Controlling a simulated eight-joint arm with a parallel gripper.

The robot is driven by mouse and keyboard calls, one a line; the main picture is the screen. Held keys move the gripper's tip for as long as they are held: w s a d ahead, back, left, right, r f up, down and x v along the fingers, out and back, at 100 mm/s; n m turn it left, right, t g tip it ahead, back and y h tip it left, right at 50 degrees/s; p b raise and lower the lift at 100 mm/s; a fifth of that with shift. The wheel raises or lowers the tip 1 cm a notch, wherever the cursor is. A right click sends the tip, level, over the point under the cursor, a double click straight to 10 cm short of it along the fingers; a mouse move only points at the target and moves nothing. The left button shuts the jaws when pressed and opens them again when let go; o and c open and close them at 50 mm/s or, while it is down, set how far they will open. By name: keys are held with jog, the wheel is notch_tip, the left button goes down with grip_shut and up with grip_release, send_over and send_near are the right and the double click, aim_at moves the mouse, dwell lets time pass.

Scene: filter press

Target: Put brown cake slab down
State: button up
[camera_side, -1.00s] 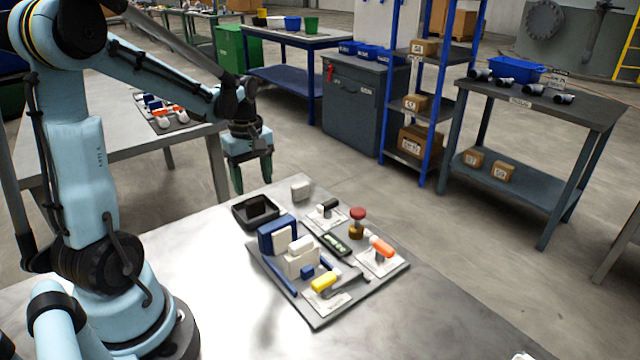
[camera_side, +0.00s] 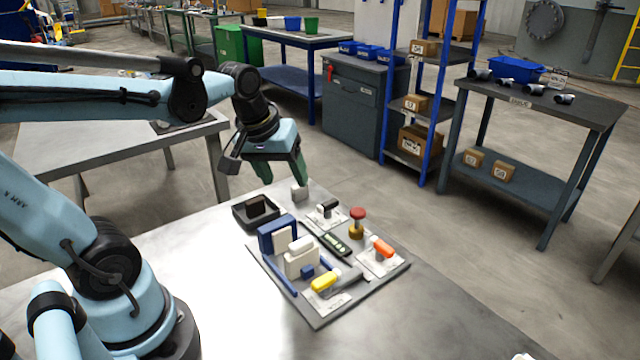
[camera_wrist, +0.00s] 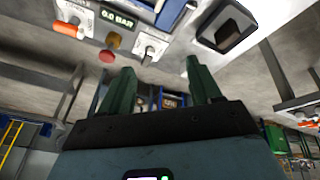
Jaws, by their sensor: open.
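A black open tray (camera_side: 257,212) sits on the table just below and left of the fingers in the side view. It also shows in the wrist view (camera_wrist: 205,38).
A grey board (camera_side: 318,318) holds a blue and white press model (camera_side: 275,232), a yellow-handled valve (camera_side: 324,281), an orange-handled valve (camera_side: 381,247), a black-handled valve (camera_side: 328,206), a red knob (camera_side: 357,214) and a gauge display (camera_side: 335,244). The table's near part is clear.

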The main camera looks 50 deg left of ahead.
jog(key=s+d+f+m+t+h, duration=0.1)
jog(key=d+m+t, duration=0.2)
jog(key=d+m, duration=0.4)
jog(key=shift+s+d, duration=0.15)
jog(key=shift+s, duration=0.1)
dwell(0.9)
